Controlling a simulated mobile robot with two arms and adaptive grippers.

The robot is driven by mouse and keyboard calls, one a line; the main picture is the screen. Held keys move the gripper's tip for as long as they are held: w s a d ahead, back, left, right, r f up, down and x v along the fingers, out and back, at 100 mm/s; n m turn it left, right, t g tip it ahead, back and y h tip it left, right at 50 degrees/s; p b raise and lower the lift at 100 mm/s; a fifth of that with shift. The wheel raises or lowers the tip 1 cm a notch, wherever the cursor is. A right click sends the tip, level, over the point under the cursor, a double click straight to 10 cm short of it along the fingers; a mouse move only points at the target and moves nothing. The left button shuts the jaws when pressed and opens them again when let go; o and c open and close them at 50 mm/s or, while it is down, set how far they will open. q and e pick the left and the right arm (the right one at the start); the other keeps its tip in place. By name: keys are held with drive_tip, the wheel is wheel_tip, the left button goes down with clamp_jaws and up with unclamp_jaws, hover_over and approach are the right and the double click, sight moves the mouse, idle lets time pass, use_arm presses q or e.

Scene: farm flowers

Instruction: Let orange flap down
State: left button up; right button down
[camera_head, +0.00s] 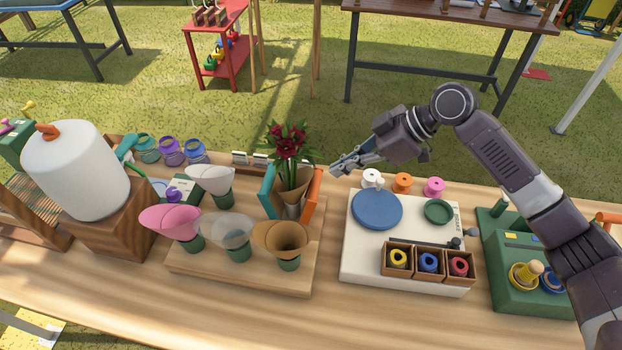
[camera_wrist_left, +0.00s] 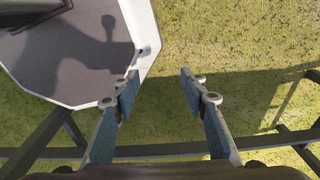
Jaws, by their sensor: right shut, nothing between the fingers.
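The orange flap (camera_head: 312,190) stands upright, leaning slightly outward, on the right side of a flower holder on the wooden board. A bouquet of dark red flowers (camera_head: 288,140) in a brown paper cone stands between it and the teal flap (camera_head: 268,196) on the left. My right gripper (camera_head: 334,172) is shut and empty. Its tips are close to the orange flap's upper right edge; I cannot tell if they touch. My left gripper (camera_wrist_left: 159,76) is open and empty in the left wrist view, above grass; it does not show in the head view.
Several paper cones in green cups, such as the brown one (camera_head: 280,240), stand left and in front of the holder. A cream board (camera_head: 362,262) with a blue disc (camera_head: 377,210), spools and wooden boxes lies to the right. A white canister (camera_head: 75,170) stands at left. The table's front strip is clear.

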sight(311, 189)
drive_tip(key=p+x, duration=0.3)
drive_tip(key=x, duration=0.6)
drive_tip(key=shift+w, duration=0.15)
drive_tip(key=shift+w+a+f, duration=0.1)
drive_tip(key=shift+a+f, duration=0.25)
drive_tip(key=shift+f, duration=0.15)
use_arm(q)
drive_tip(key=r, duration=0.1)
drive_tip(key=w+r, duration=0.1)
drive_tip(key=r, duration=0.1)
drive_tip(key=shift+w+r, duration=0.1)
drive_tip(key=shift+r, duration=0.05)
